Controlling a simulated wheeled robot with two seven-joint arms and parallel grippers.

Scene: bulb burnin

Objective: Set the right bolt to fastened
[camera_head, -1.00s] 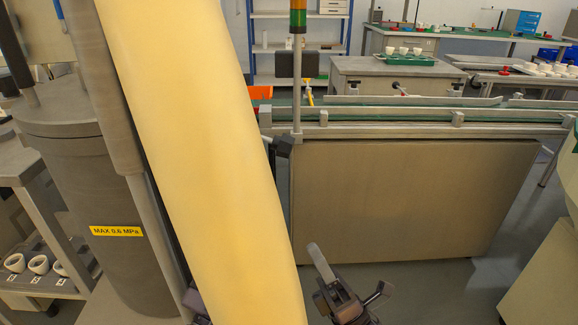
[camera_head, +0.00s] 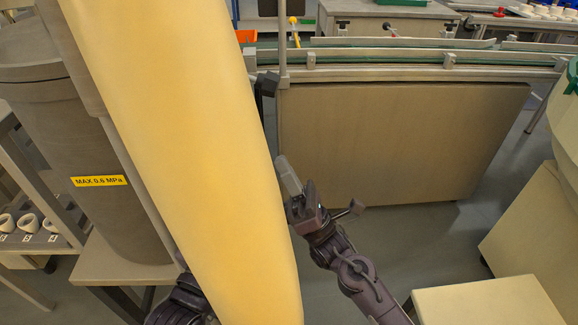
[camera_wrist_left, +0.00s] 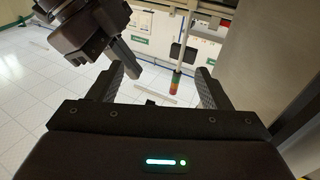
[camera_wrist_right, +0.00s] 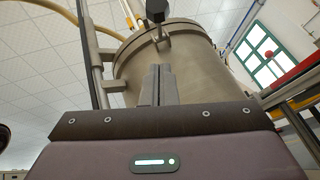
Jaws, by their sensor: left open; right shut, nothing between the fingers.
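The grey vessel (camera_head: 60,130) with the yellow MAX 0.6 MPa label stands at the left in the head view. The right wrist view shows the vessel (camera_wrist_right: 170,65) from below, with a dark knob (camera_wrist_right: 157,10) on a bracket at its rim; I cannot tell whether this is the right bolt or how it is set. My right gripper (camera_head: 288,175) is shut and empty, right of the large cream-yellow body; its closed fingers (camera_wrist_right: 157,84) point towards the vessel. My left gripper (camera_wrist_left: 162,85) is open and empty; the cream-yellow body mostly hides that arm in the head view.
The large cream-yellow body (camera_head: 185,140) slants across the head view and blocks much of it. A pale block (camera_head: 485,300) is at lower right. Grey floor lies open between. White fittings (camera_head: 28,223) sit on a shelf at left.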

